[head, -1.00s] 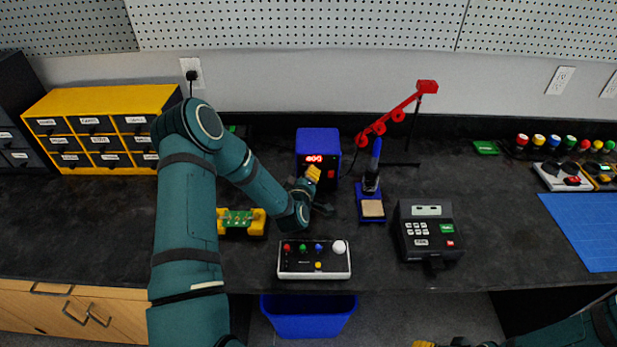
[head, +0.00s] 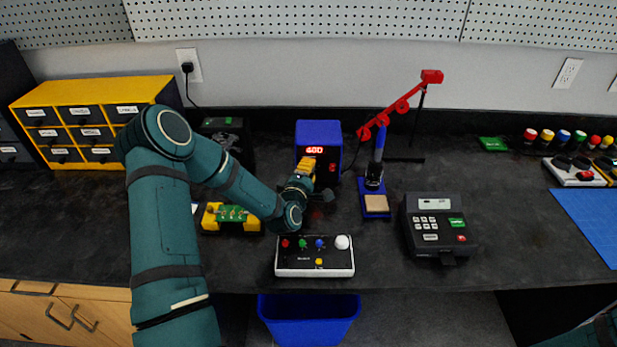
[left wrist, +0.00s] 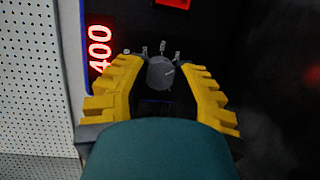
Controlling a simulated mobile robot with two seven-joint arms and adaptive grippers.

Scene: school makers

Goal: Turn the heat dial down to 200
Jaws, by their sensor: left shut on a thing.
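The blue soldering station (head: 318,134) stands at the back of the bench, with a red lit display (head: 322,150). In the left wrist view the display (left wrist: 100,48) reads 400. The grey round heat dial (left wrist: 161,73) shows there too, with small marks around its edge. My left gripper (head: 307,166) is at the front of the station. In the left wrist view its yellow fingers (left wrist: 160,78) are on both sides of the dial, shut on it. In the head view the dial is hidden behind the gripper. My right gripper is out of view.
A red switch (left wrist: 173,3) is near the dial. The soldering iron stand (head: 375,203) is just right of the station, below a red arm (head: 403,100). A white-edged button box (head: 315,262) and a keypad device (head: 436,228) sit in front. A yellow drawer cabinet (head: 160,90) is at left.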

